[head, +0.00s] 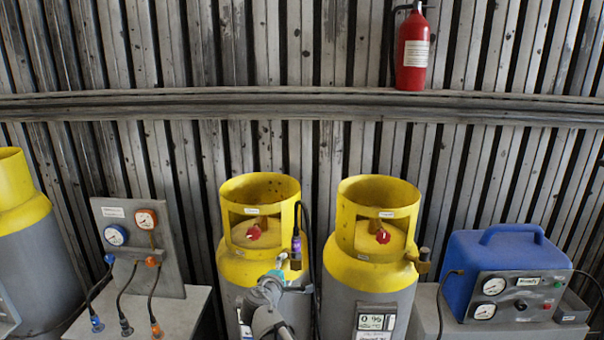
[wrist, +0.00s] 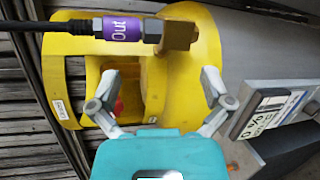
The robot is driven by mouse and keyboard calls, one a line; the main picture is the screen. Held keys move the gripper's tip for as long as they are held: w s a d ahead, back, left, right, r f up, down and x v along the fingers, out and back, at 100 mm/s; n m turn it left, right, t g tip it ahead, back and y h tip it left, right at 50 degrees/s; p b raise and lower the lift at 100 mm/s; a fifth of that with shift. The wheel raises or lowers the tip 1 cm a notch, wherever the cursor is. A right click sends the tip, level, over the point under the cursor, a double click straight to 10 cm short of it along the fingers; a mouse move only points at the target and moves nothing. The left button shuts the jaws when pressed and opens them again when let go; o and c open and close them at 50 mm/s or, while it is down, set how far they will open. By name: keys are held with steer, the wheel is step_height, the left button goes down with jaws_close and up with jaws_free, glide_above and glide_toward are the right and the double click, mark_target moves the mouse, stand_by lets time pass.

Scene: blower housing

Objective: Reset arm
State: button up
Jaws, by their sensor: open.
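My gripper (wrist: 163,92) is open, its two fingers spread wide with nothing between the tips. In the head view my gripper (head: 281,264) is in front of the middle yellow-and-grey cylinder (head: 250,268), near its upper right side. A purple connector marked "Out" (wrist: 120,29) on a black hose is joined to a brass fitting (wrist: 180,36) on this cylinder. The connector (head: 297,246) also shows just above my gripper in the head view. The cylinder's yellow collar (wrist: 207,40) fills much of the wrist view. Whether a finger touches the cylinder cannot be told.
A second cylinder (head: 375,255) with a red valve stands close on the right. A gauge panel (head: 140,245) with hoses is at left, a blue machine (head: 500,258) with gauges at right.

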steer(key=s+d+f+m+g+h+b, duration=0.1)
steer(key=s+d+f+m+g, duration=0.3)
steer(key=d+f, duration=0.4)
steer(key=s+d+f+m+g+b, duration=0.2)
steer(key=d+f+m+g, duration=0.35)
steer(key=d, duration=0.45)
steer(key=s+d+f+m+g+y+b, duration=0.1)
steer(key=s+d+f+m+g+y, duration=0.1)
steer(key=s, duration=0.4)
steer(key=s+d+f+m+g+y+b, duration=0.1)
steer(key=s+d+f+m+g+y, duration=0.1)
steer(key=s+f+m, duration=0.3)
steer(key=shift+s+d+f+m+g+y+b, duration=0.15)
steer(key=shift+s+d+m+g+y+b, duration=0.2)
steer(key=shift+g+y, duration=0.45)
